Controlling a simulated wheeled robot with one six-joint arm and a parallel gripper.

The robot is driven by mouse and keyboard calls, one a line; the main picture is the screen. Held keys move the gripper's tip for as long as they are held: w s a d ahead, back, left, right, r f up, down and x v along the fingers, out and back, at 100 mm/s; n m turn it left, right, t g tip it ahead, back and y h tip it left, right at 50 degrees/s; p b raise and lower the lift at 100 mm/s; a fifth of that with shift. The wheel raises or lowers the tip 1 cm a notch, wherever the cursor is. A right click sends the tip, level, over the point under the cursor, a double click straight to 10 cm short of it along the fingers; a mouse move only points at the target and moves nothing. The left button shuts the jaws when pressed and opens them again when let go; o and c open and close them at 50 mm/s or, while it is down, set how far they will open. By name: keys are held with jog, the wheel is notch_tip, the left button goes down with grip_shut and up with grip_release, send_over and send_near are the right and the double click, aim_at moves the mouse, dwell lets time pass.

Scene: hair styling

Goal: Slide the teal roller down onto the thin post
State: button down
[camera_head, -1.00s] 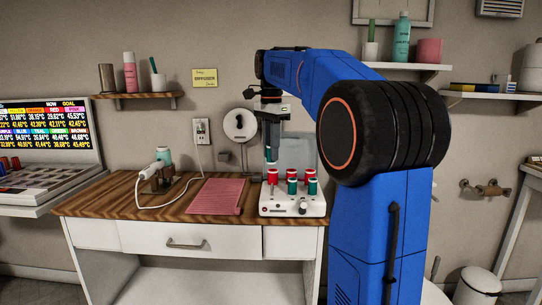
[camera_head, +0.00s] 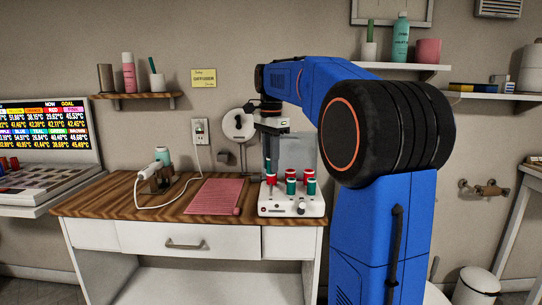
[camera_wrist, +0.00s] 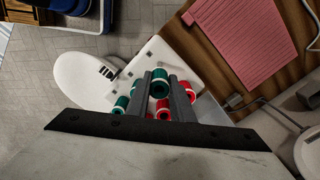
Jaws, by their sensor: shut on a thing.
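My gripper (camera_head: 268,162) hangs over the left part of the white roller base (camera_head: 291,208). In the wrist view my gripper (camera_wrist: 161,80) is shut on a teal roller (camera_wrist: 158,84) with pale ends, held between the two fingers. In the head view the held roller is mostly hidden by the fingers, close above or behind a red roller (camera_head: 271,180). Other teal rollers (camera_head: 291,187) and red rollers (camera_head: 309,175) stand on the base. I cannot make out the thin post, nor whether the held roller touches it.
A pink ribbed mat (camera_head: 213,196) lies left of the base. A white corded tool (camera_head: 158,167) rests in a holder farther left on the wooden table (camera_head: 115,197).

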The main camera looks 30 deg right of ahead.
jog(key=shift+f, duration=0.95)
jog(key=shift+f, duration=2.6)
dwell(0.9)
jog(key=c, duration=1.5)
grip_release()
jog(key=shift+r, duration=0.1)
notch_tip(320, 180, up, 17)
jog(key=shift+r, duration=0.1)
